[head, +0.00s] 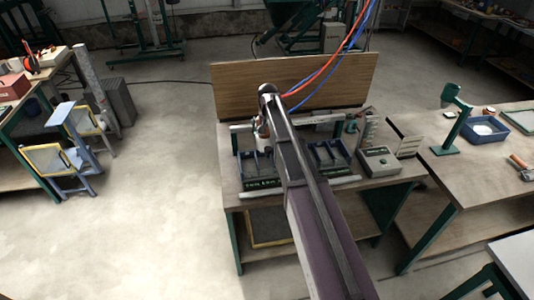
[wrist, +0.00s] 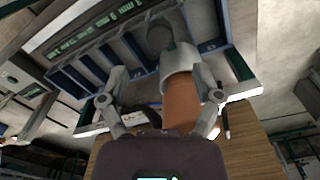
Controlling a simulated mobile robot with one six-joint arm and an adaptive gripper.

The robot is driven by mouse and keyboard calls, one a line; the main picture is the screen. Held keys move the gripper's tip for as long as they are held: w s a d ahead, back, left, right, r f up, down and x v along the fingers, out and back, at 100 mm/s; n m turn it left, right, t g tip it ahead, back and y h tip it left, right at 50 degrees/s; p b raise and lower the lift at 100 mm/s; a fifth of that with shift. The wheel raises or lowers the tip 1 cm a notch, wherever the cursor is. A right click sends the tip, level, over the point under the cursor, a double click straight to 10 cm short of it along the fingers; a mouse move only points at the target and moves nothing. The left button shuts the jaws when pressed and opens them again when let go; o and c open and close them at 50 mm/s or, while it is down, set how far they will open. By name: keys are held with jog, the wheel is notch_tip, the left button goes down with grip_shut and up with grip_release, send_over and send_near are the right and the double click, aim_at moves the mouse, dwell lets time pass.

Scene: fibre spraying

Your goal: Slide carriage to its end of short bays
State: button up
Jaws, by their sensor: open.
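The bays are blue-walled compartments with dark dividers in two groups on the workbench, a left group (head: 258,166) and a right group (head: 328,156). In the wrist view, a row of bays (wrist: 125,52) with a lettered front strip fills the top. A cylindrical part with a white collar (wrist: 180,66) and orange-brown body (wrist: 182,110) stands between my open gripper's fingers (wrist: 164,82); it may belong to the carriage, but I cannot tell. Contact is not clear. In the head view my arm hides the middle of the bench, and the gripper is not clearly visible.
A wooden backboard (head: 293,83) stands behind the bench (head: 235,202). A grey control box (head: 379,161) sits right of the bays. A side table holds a green stand (head: 452,120) and a blue tray (head: 484,129). A blue chair-like frame (head: 65,150) stands left. The floor between is clear.

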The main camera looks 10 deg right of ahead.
aim_at(267, 148)
jog(key=shift+f+b, duration=3.5)
jog(key=shift+f, duration=0.25)
jog(key=shift+c, duration=0.2)
grip_shut()
jog(key=shift+a, duration=0.15)
